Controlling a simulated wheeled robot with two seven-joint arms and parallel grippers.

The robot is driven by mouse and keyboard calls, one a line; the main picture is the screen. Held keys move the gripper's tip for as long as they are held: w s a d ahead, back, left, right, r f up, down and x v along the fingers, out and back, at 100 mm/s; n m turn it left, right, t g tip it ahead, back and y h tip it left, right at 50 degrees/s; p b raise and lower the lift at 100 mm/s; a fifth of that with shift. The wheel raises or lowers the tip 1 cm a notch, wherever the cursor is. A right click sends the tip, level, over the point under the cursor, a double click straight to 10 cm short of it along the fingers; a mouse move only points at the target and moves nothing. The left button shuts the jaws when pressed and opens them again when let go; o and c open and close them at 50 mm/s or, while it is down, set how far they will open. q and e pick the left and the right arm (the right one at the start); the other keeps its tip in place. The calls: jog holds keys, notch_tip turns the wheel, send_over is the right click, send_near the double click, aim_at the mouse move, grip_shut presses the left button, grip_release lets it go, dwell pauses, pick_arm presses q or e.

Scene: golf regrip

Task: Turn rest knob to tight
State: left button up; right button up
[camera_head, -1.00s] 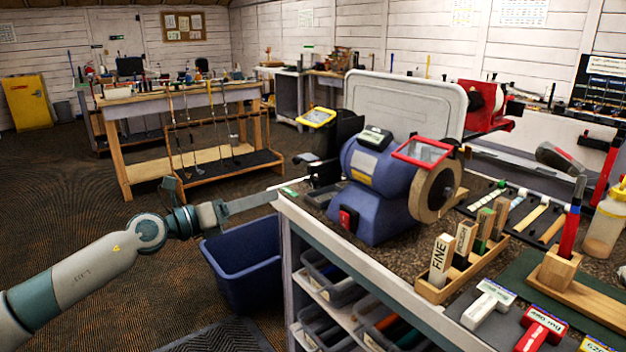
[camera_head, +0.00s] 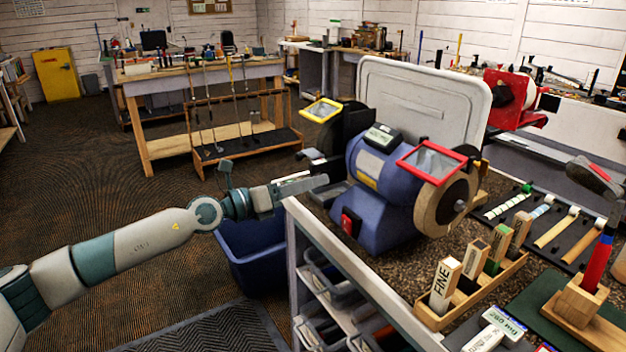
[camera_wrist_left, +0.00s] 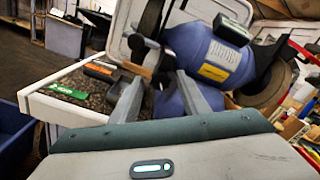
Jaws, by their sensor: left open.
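The blue bench grinder (camera_head: 385,190) stands on the bench corner, and its blue body also shows in the wrist view (camera_wrist_left: 215,55). At its left is a dark tool rest (camera_head: 322,163), with a dark knob-like part (camera_wrist_left: 137,42) in the wrist view; I cannot read its tight or loose setting. My left gripper (camera_head: 322,182) is beside the rest, at the left edge of the bench. In the wrist view its two grey fingers (camera_wrist_left: 160,82) are apart, pointing at the rest and grinder base. I cannot tell whether they touch anything. My right gripper is out of view.
A blue bin (camera_head: 255,250) stands on the floor below my left arm. A green label (camera_wrist_left: 66,91) and an orange label (camera_wrist_left: 98,72) lie near the bench corner. A wooden block holder (camera_head: 470,290) is at the bench front. The floor at left is clear.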

pick_arm(q)
jog(key=c, duration=1.1)
jog(key=shift+o, duration=0.2)
jog(key=shift+r+m, duration=0.1)
jog(key=shift+m, duration=0.2)
jog(key=m, duration=0.5)
jog(key=shift+m, duration=0.3)
